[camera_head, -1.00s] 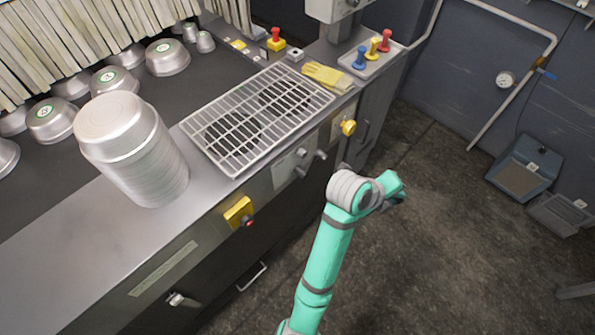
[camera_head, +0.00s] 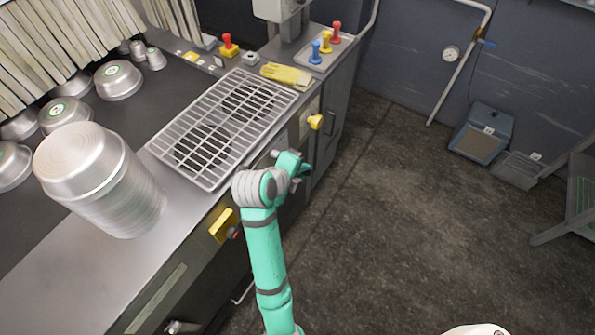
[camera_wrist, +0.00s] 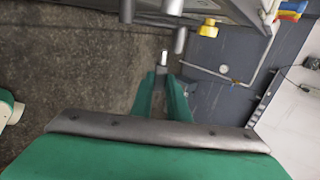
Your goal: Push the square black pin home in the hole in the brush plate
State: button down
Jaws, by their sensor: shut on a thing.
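My gripper (camera_wrist: 163,88) has its two green fingers close together in the wrist view, shut on a small dark piece with a pale end. This piece looks like the square black pin (camera_wrist: 161,70), though its shape is too small to be sure. In the head view my gripper (camera_head: 302,172) is in front of the machine's side, over the floor edge, and the pin cannot be made out there. I cannot pick out the brush plate or its hole in either view.
A stack of metal pans (camera_head: 105,185) stands left on the counter, beside a wire grate (camera_head: 222,125). A yellow knob (camera_head: 315,122) and grey knobs jut from the machine front near my gripper. A blue-grey box (camera_head: 481,132) stands by the wall. The floor (camera_head: 390,220) is mostly clear.

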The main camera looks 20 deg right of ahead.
jog(key=shift+w+a, duration=0.6)
jog(key=shift+w, duration=0.15)
jog(key=shift+w+a, duration=0.55)
jog(key=shift+w, duration=0.2)
jog(key=shift+w+a, duration=0.85)
jog(key=shift+w, duration=0.25)
dwell(1.6)
jog(key=c, duration=1.6)
grip_release()
jog(key=shift+r, duration=0.1)
jog(key=v, duration=1)
jog(key=shift+s+a+r, duration=0.15)
jog(key=shift+a+r, duration=0.05)
jog(key=shift+a, duration=0.1)
jog(key=shift+d, duration=0.1)
